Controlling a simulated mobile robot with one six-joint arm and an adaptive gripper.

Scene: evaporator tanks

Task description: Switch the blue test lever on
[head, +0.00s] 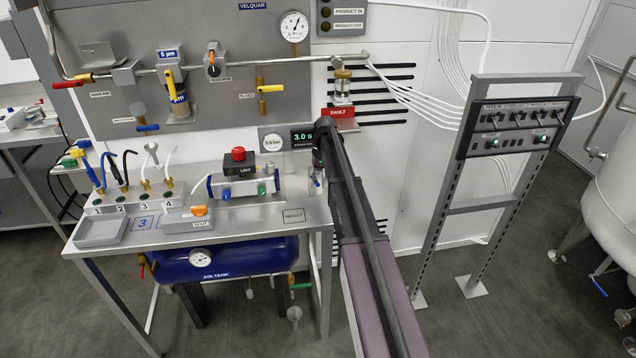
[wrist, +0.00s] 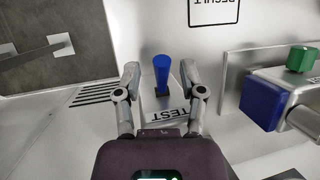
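The blue test lever (wrist: 161,72) shows in the wrist view, on a pale block marked TEST (wrist: 172,115). Its handle points up the picture. My gripper (wrist: 159,74) is open, with one finger on each side of the lever. A gap shows between the lever and each finger, so nothing is held. In the head view my arm reaches the right end of the steel bench (head: 262,210).
A fixture with blue (wrist: 262,103) and green (wrist: 301,58) parts stands right of my gripper in the wrist view. A switch rack (head: 518,115) stands to the right.

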